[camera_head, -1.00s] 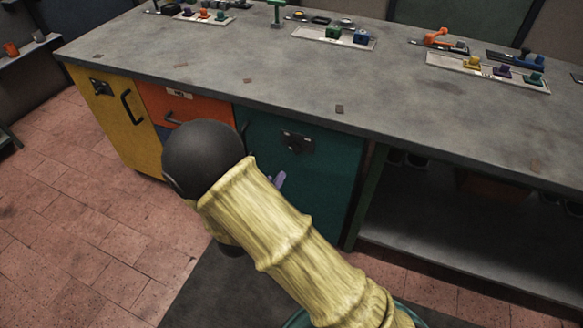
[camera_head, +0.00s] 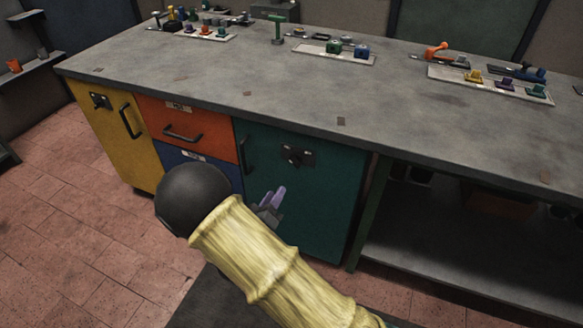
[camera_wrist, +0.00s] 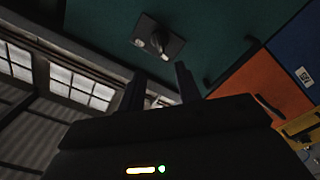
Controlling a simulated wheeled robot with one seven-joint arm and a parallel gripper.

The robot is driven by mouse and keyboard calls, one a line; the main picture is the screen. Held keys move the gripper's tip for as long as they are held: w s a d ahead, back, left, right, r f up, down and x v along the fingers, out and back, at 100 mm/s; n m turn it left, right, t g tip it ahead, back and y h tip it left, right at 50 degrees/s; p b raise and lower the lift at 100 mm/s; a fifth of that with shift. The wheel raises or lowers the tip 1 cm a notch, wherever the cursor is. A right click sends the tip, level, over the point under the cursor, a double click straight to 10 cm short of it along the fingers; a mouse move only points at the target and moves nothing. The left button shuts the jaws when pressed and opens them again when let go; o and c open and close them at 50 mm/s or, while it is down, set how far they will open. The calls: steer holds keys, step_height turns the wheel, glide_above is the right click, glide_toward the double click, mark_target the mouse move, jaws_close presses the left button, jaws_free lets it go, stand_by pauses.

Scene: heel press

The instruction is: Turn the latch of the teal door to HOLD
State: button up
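The teal door (camera_head: 320,205) is closed under the workbench, right of the drawers. Its dark latch (camera_head: 297,155) sits on a plate near the top of the door. In the wrist view the latch (camera_wrist: 158,38) shows on its plate beyond my fingers, with no readable HOLD mark. My gripper (camera_head: 274,196) is in front of the teal door, below the latch and apart from it, partly hidden by my forearm. In the wrist view my gripper (camera_wrist: 158,88) has its two fingers apart with nothing held between them.
The teal door's handle (camera_head: 245,155) is at its left edge. An orange drawer (camera_head: 187,130), a blue drawer (camera_head: 195,170) and a yellow door (camera_head: 115,132) are to the left. The workbench top (camera_head: 250,75) overhangs the latch. An open shelf (camera_head: 450,250) is at the right.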

mark_target(293, 164)
steer(key=b+x, duration=0.2)
steer(key=x, duration=1.1)
steer(key=shift+s, duration=0.1)
jaws_close()
